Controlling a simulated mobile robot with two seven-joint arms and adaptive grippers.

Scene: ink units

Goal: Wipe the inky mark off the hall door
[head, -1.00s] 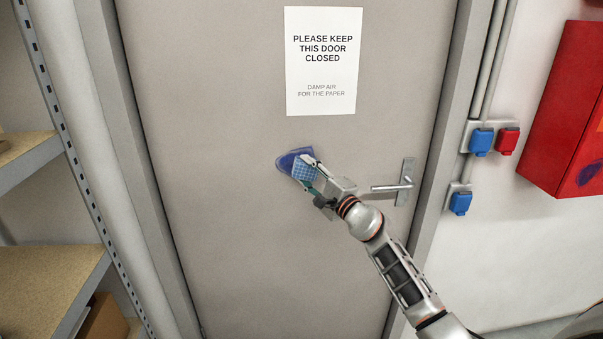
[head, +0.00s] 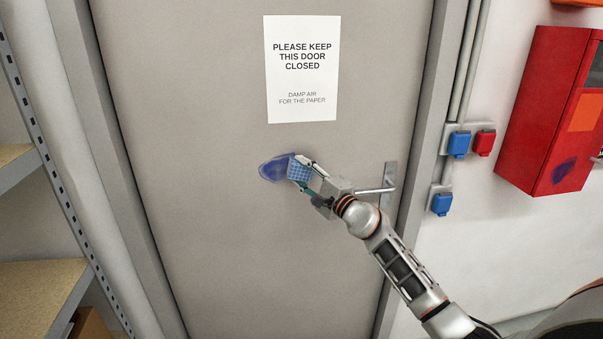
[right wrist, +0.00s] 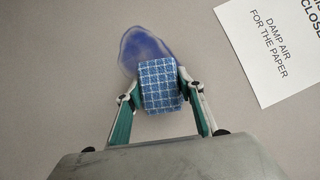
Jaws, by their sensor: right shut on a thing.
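The grey hall door (head: 220,240) fills the middle of the head view. A blue-violet inky mark (head: 271,169) is on it, below the paper sign. My right gripper (head: 301,172) is shut on a blue checked cloth (head: 298,173) at the mark's right edge. In the right wrist view the cloth (right wrist: 161,86) sits between both fingers and covers the lower part of the mark (right wrist: 143,48). The mark looks paler around its edge than in its middle. I cannot tell whether the cloth presses on the door. My left gripper is not in view.
A white sign (head: 302,70) hangs above the mark. The door handle (head: 376,190) is just right of my right gripper. Blue and red sockets (head: 458,144) and a red cabinet (head: 550,115) with a dark blotch are on the right wall. Shelving (head: 40,290) stands left.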

